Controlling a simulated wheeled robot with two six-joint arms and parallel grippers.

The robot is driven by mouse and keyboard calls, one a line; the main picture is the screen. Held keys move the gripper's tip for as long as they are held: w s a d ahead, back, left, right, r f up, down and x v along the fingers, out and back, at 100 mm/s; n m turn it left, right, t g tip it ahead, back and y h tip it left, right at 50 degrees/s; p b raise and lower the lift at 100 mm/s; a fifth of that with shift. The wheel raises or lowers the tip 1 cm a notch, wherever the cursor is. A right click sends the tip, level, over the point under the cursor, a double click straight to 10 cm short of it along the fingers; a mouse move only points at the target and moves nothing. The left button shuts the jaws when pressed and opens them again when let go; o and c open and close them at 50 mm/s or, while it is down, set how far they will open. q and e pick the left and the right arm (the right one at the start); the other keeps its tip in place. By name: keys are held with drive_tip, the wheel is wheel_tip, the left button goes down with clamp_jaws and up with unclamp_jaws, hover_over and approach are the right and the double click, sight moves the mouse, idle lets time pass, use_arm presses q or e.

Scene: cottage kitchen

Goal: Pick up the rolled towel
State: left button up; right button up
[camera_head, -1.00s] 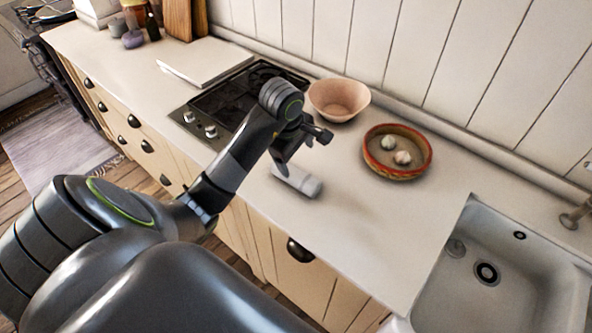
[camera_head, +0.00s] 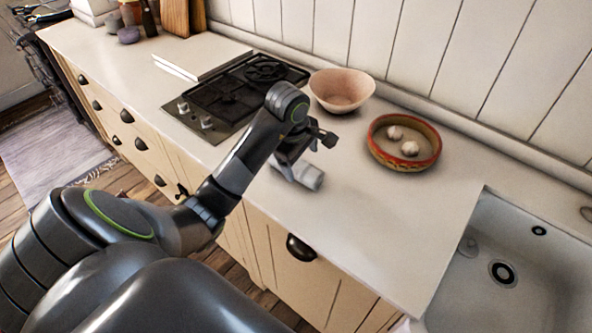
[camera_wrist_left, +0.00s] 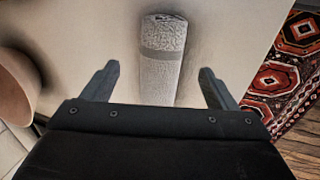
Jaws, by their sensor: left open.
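The rolled towel (camera_head: 308,176) is a pale grey roll lying on the counter, partly hidden behind my left gripper in the head view. In the left wrist view the towel (camera_wrist_left: 163,55) shows a darker band and lies lengthwise between the two fingers, with a gap on each side. My left gripper (camera_head: 288,172) is over the towel; in the left wrist view its fingers (camera_wrist_left: 158,82) are open and spread on either side of it. Its lower end is hidden by the gripper body. My right gripper is not in view.
A pink bowl (camera_head: 341,90) stands behind the gripper near the wall. A red-rimmed dish (camera_head: 429,163) holding garlic bulbs is to the right. A hob (camera_head: 222,100) lies to the left and a sink (camera_head: 456,290) at lower right. The counter between towel and sink is clear.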

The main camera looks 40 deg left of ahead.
sight(301, 166)
use_arm(q)
drive_tip(key=b+x, duration=0.1)
drive_tip(key=x, duration=0.1)
drive_tip(key=b+x, duration=0.1)
drive_tip(key=x, duration=0.1)
drive_tip(key=shift+s+a+b, duration=0.1)
drive_tip(key=shift+a+b, duration=0.1)
drive_tip(key=shift+b, duration=0.1)
drive_tip(key=shift+f, duration=0.25)
drive_tip(key=shift+c, duration=0.4)
drive_tip(key=c, duration=1)
